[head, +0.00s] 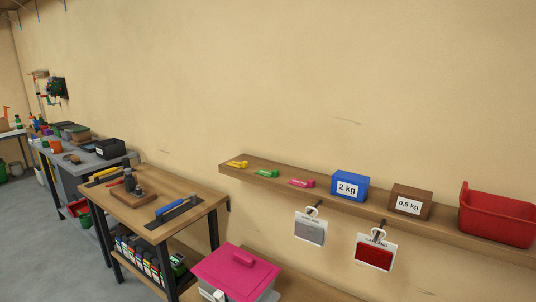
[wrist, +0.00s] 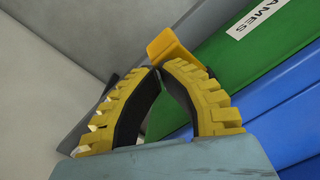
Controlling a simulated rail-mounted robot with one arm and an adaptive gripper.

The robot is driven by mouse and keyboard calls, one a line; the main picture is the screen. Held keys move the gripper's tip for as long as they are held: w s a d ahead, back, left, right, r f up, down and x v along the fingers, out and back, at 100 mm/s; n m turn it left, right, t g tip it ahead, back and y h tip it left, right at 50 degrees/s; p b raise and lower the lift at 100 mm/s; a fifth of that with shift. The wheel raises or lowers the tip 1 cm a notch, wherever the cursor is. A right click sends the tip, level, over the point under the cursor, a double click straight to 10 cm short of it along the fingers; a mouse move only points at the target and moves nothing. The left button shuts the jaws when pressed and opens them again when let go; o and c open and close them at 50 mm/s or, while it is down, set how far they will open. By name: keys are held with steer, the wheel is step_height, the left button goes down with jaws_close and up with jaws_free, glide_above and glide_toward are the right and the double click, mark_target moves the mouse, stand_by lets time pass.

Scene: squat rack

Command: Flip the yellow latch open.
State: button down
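In the wrist view, the yellow latch (wrist: 172,46) is an orange-yellow tab standing at the edge of a green panel (wrist: 232,55), just past my fingertips. Part of it is hidden behind the fingers. My gripper (wrist: 160,68) has yellow ribbed fingers with black inner sides, and their tips come together right at the latch. I see nothing held between them. Whether the tips touch the latch cannot be told. The head view shows neither my gripper nor, clearly, this latch.
The green panel has a white label (wrist: 252,19) reading "GAMES"; a blue surface (wrist: 285,115) lies beside it and a grey wall at left. In the head view are a wall shelf (head: 330,198), a wooden bench (head: 150,206) and a box with a pink lid (head: 232,280).

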stand_by(0.4)
step_height(320, 180, up, 8)
steer(key=p, duration=0.8)
steer(key=shift+p, duration=0.3)
stand_by(0.4)
